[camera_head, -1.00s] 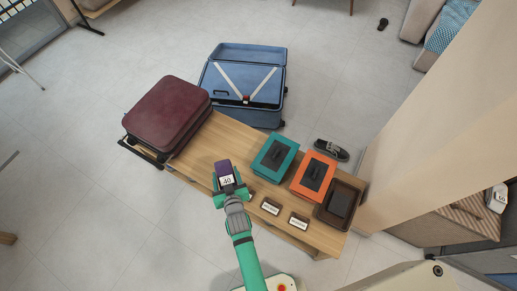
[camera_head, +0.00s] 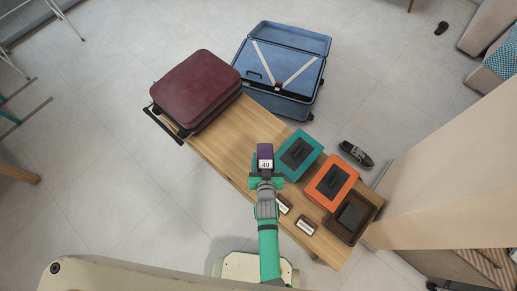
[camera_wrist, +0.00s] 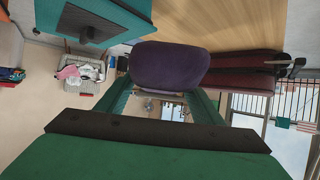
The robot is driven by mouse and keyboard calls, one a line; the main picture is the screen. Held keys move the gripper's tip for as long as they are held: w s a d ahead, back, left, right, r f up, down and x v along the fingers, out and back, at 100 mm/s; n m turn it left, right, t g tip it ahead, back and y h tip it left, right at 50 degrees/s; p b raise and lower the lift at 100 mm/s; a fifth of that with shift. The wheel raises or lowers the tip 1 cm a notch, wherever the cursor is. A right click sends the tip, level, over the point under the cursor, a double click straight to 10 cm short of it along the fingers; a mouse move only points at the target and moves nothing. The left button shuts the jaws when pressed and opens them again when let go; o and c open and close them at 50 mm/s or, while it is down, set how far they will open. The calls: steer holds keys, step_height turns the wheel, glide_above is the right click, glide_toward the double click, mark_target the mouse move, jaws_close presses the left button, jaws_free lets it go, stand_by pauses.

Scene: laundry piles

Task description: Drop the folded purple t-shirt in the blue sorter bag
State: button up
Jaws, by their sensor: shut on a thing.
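My gripper (camera_head: 265,179) is shut on a dark purple folded bundle (camera_head: 265,152), which I take to be the folded t-shirt. It has a white tag reading 40 and shows above the wooden table, just left of a teal box. In the wrist view the purple bundle (camera_wrist: 170,65) sits between the green fingers, and its rounded, smooth face fills the middle. I cannot make out a blue sorter bag in any view.
The wooden table (camera_head: 232,132) holds a maroon suitcase (camera_head: 200,88), the teal box (camera_head: 312,150), an orange box (camera_head: 347,188) and a brown tray (camera_head: 372,212). An open blue suitcase (camera_head: 300,105) lies behind. A laundry basket (camera_wrist: 85,83) shows in the wrist view.

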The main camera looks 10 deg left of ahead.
steer(key=shift+s+n+y, duration=0.3)
steer(key=shift+s, duration=0.4)
steer(key=shift+w+a+f, duration=0.15)
steer(key=shift+w+a, duration=0.15)
steer(key=shift+a, duration=0.05)
steer(key=w+a+f, duration=0.4)
steer(key=w+a, duration=0.1)
steer(key=w, duration=0.2)
glide_above(250, 149)
steer(key=s, duration=0.1)
steer(key=f, duration=0.4)
steer(key=shift+d+f, duration=0.2)
steer(key=shift+d, duration=0.15)
steer(key=shift+w+f, duration=0.3)
steer(key=shift+f, duration=0.3)
steer(key=shift+a+f, duration=0.2)
steer(key=shift+f, duration=1.35)
steer(key=shift+w+f, duration=0.1)
steer(key=shift+f, duration=0.05)
steer(key=o, duration=1.1)
steer(key=shift+a, duration=0.1)
